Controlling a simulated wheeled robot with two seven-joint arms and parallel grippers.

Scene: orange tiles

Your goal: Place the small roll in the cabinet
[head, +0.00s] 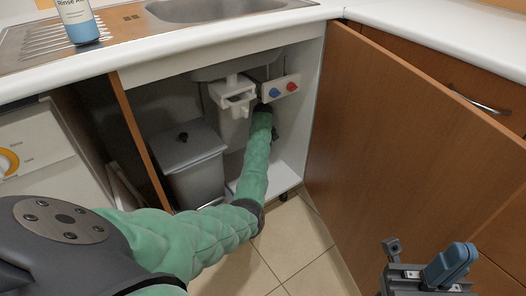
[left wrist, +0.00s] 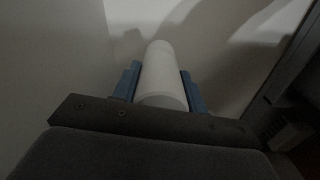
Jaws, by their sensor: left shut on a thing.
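The cabinet (head: 308,95) under the sink stands open, with its doors swung out. My left arm reaches deep into it in the head view, and the gripper end is mostly hidden in shadow there. In the left wrist view my left gripper (left wrist: 160,90) is shut on the small roll (left wrist: 160,75), a white cylinder held between two blue fingers. Pale surfaces lie close around it. Whether the roll touches one is not clear. My right gripper (head: 445,270) is low at the right in the head view, outside the cabinet, with blue fingers whose gap cannot be made out.
A grey lidded bin (head: 190,165) stands inside the cabinet, left of my arm. The white drain (head: 232,100) hangs above, beside a panel with blue and red knobs (head: 282,88). The large right door (head: 400,150) is swung outward. Tiled floor (head: 305,250) is clear in front.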

